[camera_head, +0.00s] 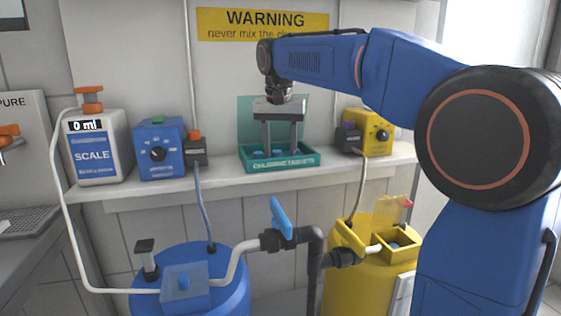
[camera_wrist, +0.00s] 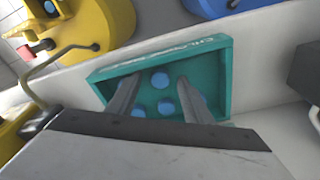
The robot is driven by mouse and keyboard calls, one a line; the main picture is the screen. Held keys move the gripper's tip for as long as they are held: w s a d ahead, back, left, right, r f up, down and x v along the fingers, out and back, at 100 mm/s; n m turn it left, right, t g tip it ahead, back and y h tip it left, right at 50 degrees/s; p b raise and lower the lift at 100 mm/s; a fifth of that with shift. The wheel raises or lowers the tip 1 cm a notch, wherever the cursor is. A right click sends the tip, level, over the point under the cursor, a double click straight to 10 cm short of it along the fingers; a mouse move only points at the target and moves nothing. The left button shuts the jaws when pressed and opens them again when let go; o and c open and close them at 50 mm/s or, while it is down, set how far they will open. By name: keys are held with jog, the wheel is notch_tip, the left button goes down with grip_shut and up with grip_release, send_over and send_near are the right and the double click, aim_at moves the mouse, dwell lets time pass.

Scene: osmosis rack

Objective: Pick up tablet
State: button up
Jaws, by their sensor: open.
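A green open box labelled "CHLORINE TABLETS" (camera_head: 282,162) stands on the shelf, its lid raised behind it. Several round blue tablets (camera_head: 258,154) lie inside. The wrist view shows the tablets (camera_wrist: 166,108) on the box (camera_wrist: 228,75) floor, some partly hidden by the fingers. My gripper (camera_head: 280,148) points down over the box with its two fingers apart. In the wrist view my gripper (camera_wrist: 158,90) is open, with tablets showing between the fingers. Nothing is held. I cannot tell how far the fingertips are from the tablets.
A blue pump (camera_head: 158,148) and a scale container (camera_head: 98,148) stand left of the box on the shelf (camera_head: 230,178). A yellow pump (camera_head: 368,130) stands to the right. Below are a blue barrel (camera_head: 225,295), a yellow barrel (camera_head: 345,285) and a pipe with a blue valve handle (camera_head: 281,218).

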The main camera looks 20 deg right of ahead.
jog(key=c, duration=1.1)
